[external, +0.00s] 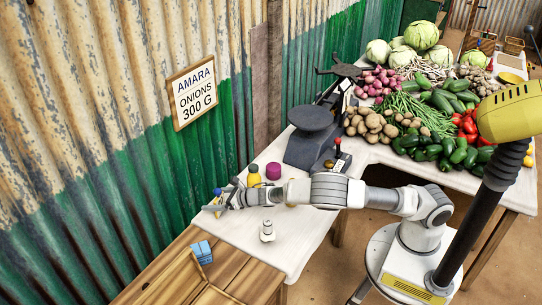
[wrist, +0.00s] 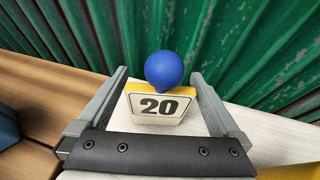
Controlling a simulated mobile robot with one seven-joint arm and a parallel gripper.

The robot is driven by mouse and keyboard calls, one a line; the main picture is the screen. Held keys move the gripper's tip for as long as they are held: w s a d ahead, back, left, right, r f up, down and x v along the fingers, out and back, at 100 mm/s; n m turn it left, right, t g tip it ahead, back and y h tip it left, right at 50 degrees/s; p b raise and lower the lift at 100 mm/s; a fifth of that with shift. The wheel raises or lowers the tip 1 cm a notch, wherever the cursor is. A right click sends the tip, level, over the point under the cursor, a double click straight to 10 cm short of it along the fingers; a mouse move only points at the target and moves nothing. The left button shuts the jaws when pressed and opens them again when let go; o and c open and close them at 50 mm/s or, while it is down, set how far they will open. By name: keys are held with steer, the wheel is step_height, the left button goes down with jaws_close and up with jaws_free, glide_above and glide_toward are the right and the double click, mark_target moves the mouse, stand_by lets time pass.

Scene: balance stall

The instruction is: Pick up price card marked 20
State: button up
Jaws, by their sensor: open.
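The price card marked 20 (wrist: 158,107) is a white card with a yellow top edge and a blue ball (wrist: 164,68) above it. In the wrist view it stands between the two fingers of my gripper (wrist: 160,78), with a gap on each side. My gripper is open and holds nothing. In the external view my gripper (external: 221,203) is at the left end of the white table (external: 300,250), near the corrugated wall. The card shows there only as a small patch of blue and yellow, partly hidden by the fingers.
A yellow bottle (external: 253,176), a magenta pot (external: 273,171) and a small white object (external: 267,231) stand near my arm. The scale (external: 312,122) and heaped vegetables are farther back. A blue box (external: 202,252) lies on the wooden surface in front. The green wall (wrist: 70,35) rises close behind the card.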

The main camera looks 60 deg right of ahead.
steer(key=shift+w+a+f, duration=0.1)
steer(key=shift+w+f, duration=0.05)
steer(key=shift+w, duration=0.35)
steer(key=c, duration=1.2)
steer(key=shift+o, duration=0.2)
